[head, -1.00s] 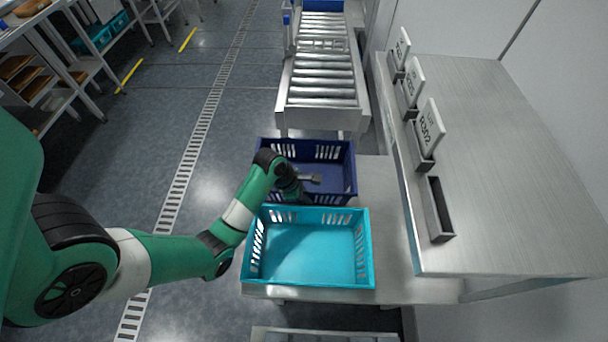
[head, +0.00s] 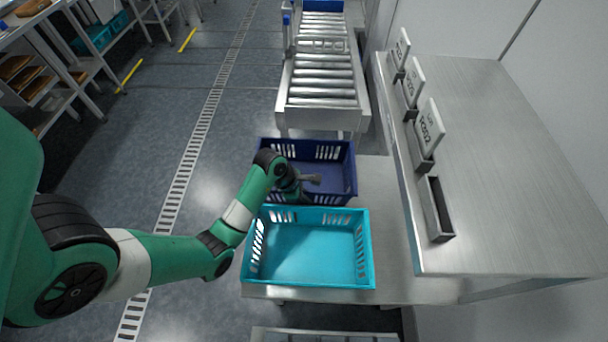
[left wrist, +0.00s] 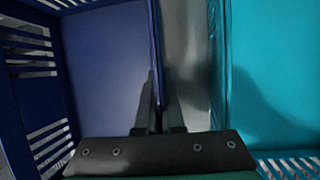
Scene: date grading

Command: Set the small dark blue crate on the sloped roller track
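The small dark blue crate (head: 345,172) stands upright and empty on the steel bench in the head view, just beyond the teal crate. My left gripper (head: 298,196) is at its near wall, beside the teal crate. In the left wrist view, the fingers (left wrist: 158,100) straddle the top of the dark blue crate's wall (left wrist: 154,45) and look closed on it. The sloped roller track (head: 322,80) lies beyond the crate, its near end a short way off. My right gripper is not in view.
The teal crate (head: 367,240) stands empty on the bench (head: 400,260), close to the gripper. A raised steel shelf (head: 500,180) with label holders runs along the right. Another blue crate (head: 323,5) sits at the track's far end. Floor is open at left.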

